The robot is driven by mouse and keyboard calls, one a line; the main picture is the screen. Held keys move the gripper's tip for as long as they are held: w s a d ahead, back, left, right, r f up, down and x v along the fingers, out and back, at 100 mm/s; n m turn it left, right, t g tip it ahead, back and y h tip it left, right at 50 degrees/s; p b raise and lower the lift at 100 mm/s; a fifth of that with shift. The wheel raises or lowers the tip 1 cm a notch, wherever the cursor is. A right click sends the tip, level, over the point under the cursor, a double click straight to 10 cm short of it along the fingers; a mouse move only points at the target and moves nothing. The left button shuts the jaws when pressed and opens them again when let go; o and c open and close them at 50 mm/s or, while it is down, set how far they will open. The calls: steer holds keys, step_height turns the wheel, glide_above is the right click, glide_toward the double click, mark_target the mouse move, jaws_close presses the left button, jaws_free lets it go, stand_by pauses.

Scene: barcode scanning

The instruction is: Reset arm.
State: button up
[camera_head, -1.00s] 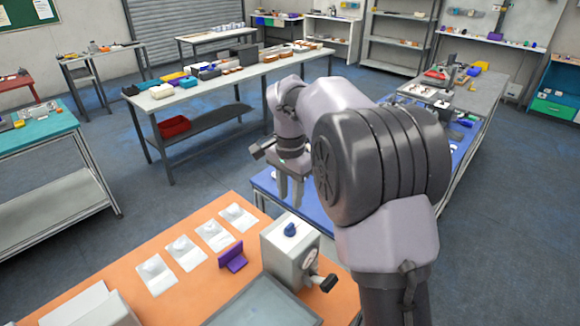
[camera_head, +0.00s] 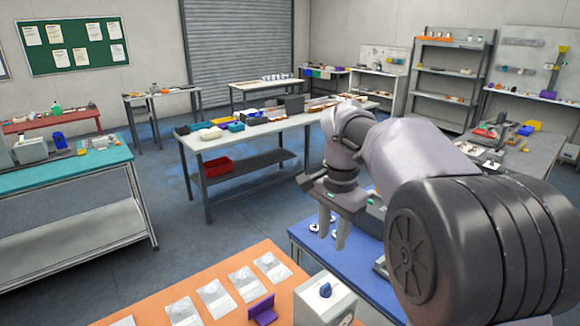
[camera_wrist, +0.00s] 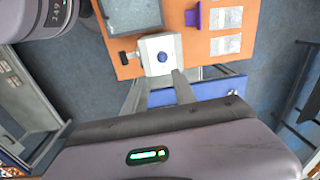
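My arm reaches in from the right side of the head view, bent at the elbow, with its wrist pointing down. My gripper (camera_head: 333,238) hangs in the air near the blue-topped table (camera_head: 372,275) and the orange-topped table (camera_head: 215,285). In the wrist view its two fingers (camera_wrist: 159,88) stand apart with nothing between them. Beyond the fingers, the wrist view shows a white box with a blue knob (camera_wrist: 161,56) on the orange table. The box also shows in the head view (camera_head: 318,303). No contact with any object is visible.
A purple holder (camera_head: 263,310) and several pale packets (camera_head: 243,283) lie on the orange table. A dark-screened tray (camera_wrist: 130,14) is beside the white box. A long cluttered table (camera_head: 205,143) and shelves stand farther back. Open blue floor lies left of the orange table.

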steer(key=s+a+f+n+t+b, duration=0.1)
steer(key=s+f+n+b, duration=0.1)
steer(key=s+f+b, duration=0.3)
steer(key=s+a+f+n+t+y+b, duration=0.1)
steer(key=s+f+b, duration=0.4)
steer(key=s, duration=0.8)
steer(key=s+a+f+n+t+b, duration=0.1)
steer(key=s+f+n+t+b, duration=0.2)
steer(key=s+f, duration=0.4)
steer(key=shift+s+a+f+y+b, duration=0.25)
steer(key=shift+s+y+b, duration=0.15)
steer(key=shift+s+b, duration=0.6)
